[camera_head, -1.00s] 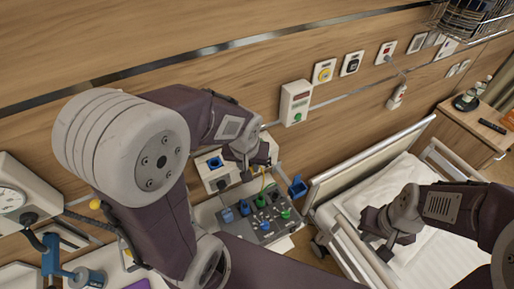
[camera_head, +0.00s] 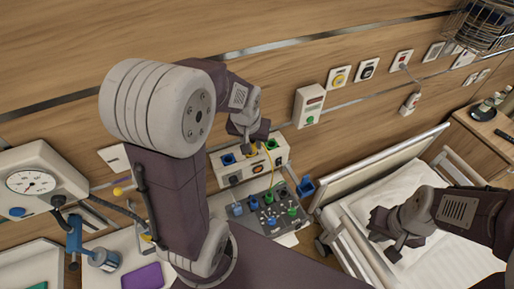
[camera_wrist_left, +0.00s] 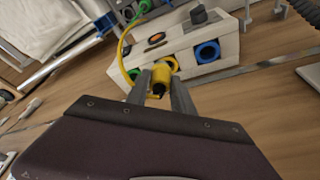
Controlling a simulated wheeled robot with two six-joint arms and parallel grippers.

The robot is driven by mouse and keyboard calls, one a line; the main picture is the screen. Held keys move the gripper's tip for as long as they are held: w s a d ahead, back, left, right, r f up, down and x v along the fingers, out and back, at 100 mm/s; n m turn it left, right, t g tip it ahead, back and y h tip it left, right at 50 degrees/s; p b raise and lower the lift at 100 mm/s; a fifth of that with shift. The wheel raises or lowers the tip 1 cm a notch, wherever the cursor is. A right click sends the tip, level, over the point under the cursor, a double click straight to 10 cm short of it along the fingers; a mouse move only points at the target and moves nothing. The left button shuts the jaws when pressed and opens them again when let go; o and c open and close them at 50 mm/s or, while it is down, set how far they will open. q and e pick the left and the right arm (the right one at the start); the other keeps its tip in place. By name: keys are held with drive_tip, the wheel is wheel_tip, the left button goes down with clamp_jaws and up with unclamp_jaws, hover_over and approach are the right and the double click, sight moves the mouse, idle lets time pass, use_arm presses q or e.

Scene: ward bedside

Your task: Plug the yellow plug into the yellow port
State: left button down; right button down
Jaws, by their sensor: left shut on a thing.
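The yellow plug (camera_wrist_left: 160,80) is between the fingers of my left gripper (camera_wrist_left: 165,90), which is shut on it. A yellow cable (camera_wrist_left: 122,48) loops away from it. The yellow port (camera_wrist_left: 173,64) lies just beyond the plug on the white port box (camera_wrist_left: 228,44), between a blue port (camera_wrist_left: 207,51) and a green port (camera_wrist_left: 134,74). The plug partly covers the yellow port, and I cannot tell whether they touch. In the head view my left gripper (camera_head: 250,140) is above the white box (camera_head: 255,172). My right gripper (camera_head: 390,247) is over the bed; its jaws are unclear.
A grey panel (camera_head: 258,218) with several blue and green connectors lies in front of the box. A blue holder (camera_head: 303,187) stands at its right. The bed (camera_head: 420,262) is at the right, and a gauge unit (camera_head: 45,180) is at the left.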

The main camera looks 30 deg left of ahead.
use_arm(q)
drive_tip(key=shift+w+a+f, duration=0.25)
drive_tip(key=shift+w+a, duration=0.25)
drive_tip(key=shift+a, duration=0.05)
drive_tip(key=shift+w+a+f, duration=0.25)
drive_tip(key=shift+w+a, duration=0.2)
drive_tip(key=shift+a, duration=0.05)
drive_tip(key=shift+f+b, duration=0.45)
drive_tip(key=shift+b, duration=0.15)
drive_tip(key=shift+s, duration=0.1)
drive_tip(key=shift+f, duration=0.15)
drive_tip(key=shift+f, duration=0.1)
idle(0.5)
drive_tip(key=shift+f, duration=0.1)
idle(0.3)
drive_tip(key=shift+f+b, duration=0.6)
